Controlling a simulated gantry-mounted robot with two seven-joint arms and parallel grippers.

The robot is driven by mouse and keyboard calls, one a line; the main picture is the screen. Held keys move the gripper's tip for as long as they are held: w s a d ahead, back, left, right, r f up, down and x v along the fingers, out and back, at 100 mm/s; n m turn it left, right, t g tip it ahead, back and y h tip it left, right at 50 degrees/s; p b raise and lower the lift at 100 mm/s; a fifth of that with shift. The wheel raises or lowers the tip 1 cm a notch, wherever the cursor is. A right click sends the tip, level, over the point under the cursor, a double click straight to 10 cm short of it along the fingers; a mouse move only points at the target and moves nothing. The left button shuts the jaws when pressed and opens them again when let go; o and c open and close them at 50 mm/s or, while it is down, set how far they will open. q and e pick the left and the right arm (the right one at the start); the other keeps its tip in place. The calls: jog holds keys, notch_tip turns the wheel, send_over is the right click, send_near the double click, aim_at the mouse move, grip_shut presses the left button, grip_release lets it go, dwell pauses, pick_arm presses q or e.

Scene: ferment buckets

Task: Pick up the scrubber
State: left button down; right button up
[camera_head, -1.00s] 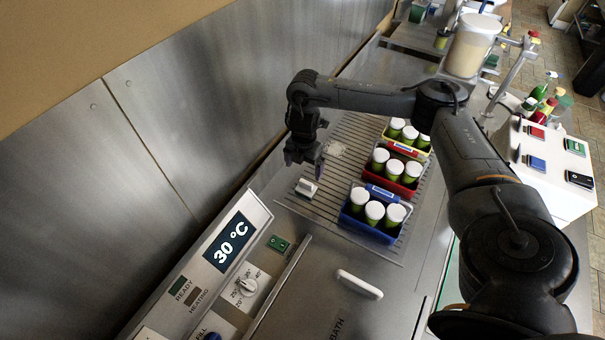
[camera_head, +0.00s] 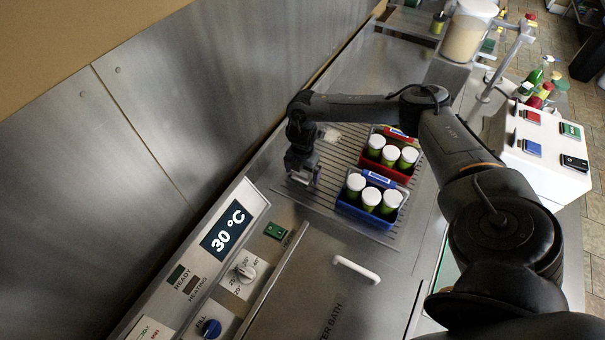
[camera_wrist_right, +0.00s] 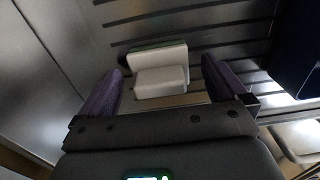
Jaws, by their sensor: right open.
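The scrubber (camera_wrist_right: 160,72), a white block with a raised grip and a green edge, lies on the slatted drain board in the right wrist view. It sits between the two purple fingers of my right gripper (camera_wrist_right: 160,88), with a gap on each side. In the head view the right gripper (camera_head: 302,174) points down over the board's near-left part and is open. There the scrubber (camera_head: 299,179) is mostly hidden by the gripper, with only a pale bit showing. My left gripper is in neither view.
A blue caddy (camera_head: 366,216) with white-lidded jars stands right of the gripper, and a red caddy (camera_head: 389,170) stands behind it. A clear object (camera_head: 330,135) lies beyond my wrist. A white handle (camera_head: 357,269) and control panel (camera_head: 226,240) are in front. The steel wall rises at left.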

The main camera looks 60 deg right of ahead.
jog(key=shift+f, duration=0.35)
jog(key=shift+c, duration=0.2)
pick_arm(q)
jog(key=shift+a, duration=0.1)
pick_arm(e)
jog(key=c, duration=1.1)
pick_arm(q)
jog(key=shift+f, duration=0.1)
pick_arm(e)
jog(key=shift+r, duration=0.2)
